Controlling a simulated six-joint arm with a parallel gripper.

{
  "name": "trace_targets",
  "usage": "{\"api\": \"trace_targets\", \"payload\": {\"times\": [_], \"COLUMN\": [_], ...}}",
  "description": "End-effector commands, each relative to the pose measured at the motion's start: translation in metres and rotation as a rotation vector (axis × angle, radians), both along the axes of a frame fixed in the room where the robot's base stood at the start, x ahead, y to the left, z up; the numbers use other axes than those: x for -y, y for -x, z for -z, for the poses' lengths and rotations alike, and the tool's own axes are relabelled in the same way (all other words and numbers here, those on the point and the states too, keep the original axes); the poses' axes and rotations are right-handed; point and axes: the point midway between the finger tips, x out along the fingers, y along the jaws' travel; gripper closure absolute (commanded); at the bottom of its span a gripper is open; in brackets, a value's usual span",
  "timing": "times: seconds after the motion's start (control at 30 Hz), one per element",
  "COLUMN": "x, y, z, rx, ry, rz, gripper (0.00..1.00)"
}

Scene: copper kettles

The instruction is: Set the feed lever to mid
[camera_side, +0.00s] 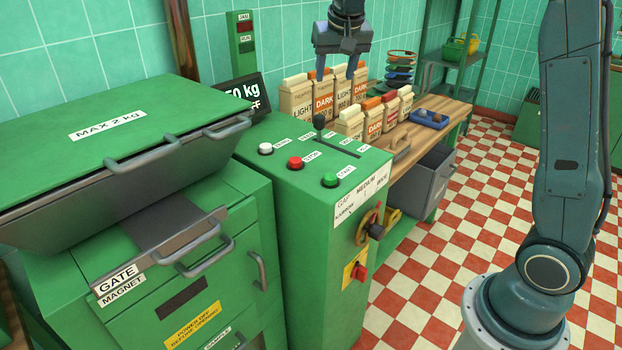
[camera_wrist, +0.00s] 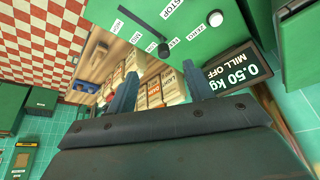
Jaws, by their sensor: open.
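The feed lever (camera_side: 319,122) has a black knob and stands on the top of the green mill cabinet (camera_side: 300,210). In the wrist view the lever knob (camera_wrist: 164,49) sits at the slot's lower right end. My gripper (camera_side: 338,72) is open and empty, pointing down above and behind the lever, apart from it. In the wrist view its two fingers (camera_wrist: 160,88) are spread wide, with the lever beyond them.
A display (camera_wrist: 232,72) reads 0.50 kg, MILL OFF. Several labelled bags (camera_side: 322,95) crowd the bench behind and right of the lever. A large green lidded bin (camera_side: 110,110) fills the left.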

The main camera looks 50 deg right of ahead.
Motion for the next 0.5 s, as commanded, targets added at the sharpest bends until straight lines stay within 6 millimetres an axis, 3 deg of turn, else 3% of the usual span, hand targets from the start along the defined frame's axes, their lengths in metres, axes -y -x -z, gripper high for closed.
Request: {"api": "trace_targets", "payload": {"times": [0.2,0.5], "x": [0.024,0.037], "y": [-0.044,-0.068], "z": [0.025,0.043], "rx": [-0.010,-0.014], "ry": [-0.004,-0.008], "rz": [0.100,0.163], "gripper": [0.48,0.48]}}
